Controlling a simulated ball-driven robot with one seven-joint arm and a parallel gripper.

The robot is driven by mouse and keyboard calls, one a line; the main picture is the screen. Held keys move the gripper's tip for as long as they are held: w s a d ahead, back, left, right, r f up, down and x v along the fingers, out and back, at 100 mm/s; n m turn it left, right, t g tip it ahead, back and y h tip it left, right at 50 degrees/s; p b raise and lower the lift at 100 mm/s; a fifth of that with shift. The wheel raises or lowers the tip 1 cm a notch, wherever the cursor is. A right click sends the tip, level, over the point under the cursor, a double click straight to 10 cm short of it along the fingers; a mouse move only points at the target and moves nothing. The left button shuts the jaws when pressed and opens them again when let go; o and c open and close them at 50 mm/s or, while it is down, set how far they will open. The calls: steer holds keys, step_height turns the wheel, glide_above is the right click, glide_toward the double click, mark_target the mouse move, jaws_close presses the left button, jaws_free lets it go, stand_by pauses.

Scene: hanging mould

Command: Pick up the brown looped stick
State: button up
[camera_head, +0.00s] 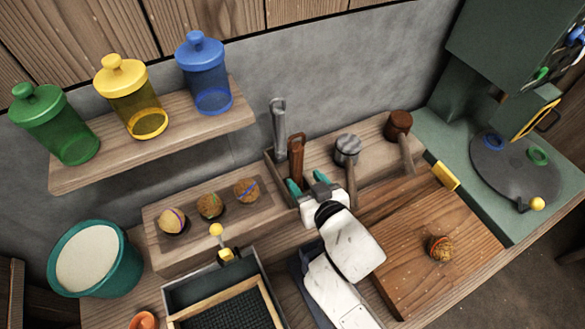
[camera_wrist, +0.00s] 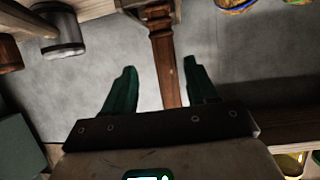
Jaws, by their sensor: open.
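The brown looped stick (camera_head: 296,152) stands upright in a wooden holder on the back ledge, beside a grey metal looped tool (camera_head: 279,125). My gripper (camera_head: 308,183) is in front of the holder, with its green fingers apart. In the wrist view the brown stick (camera_wrist: 163,55) runs between the two open fingers of my gripper (camera_wrist: 160,66), apart from both of them. How far it lies beyond the fingertips I cannot tell. The lower part of the stick is hidden in the head view by the holder and my gripper.
A metal-headed mallet (camera_head: 347,150) and a brown mallet (camera_head: 399,125) stand right of the holder. Three patterned balls (camera_head: 210,205) sit on the ledge to its left. A shelf (camera_head: 155,150) with three jars hangs above. A wooden board (camera_head: 410,250) lies at right.

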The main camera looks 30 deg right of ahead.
mark_target(293, 170)
steer(key=shift+a+p+x, duration=0.15)
steer(key=shift+p+x, duration=0.1)
steer(key=shift+x, duration=1.45)
steer(key=shift+a+p+x, duration=0.2)
steer(key=shift+p+x, duration=0.05)
steer(key=shift+x, duration=1.45)
steer(key=c, duration=1)
steer(key=shift+c, duration=0.2)
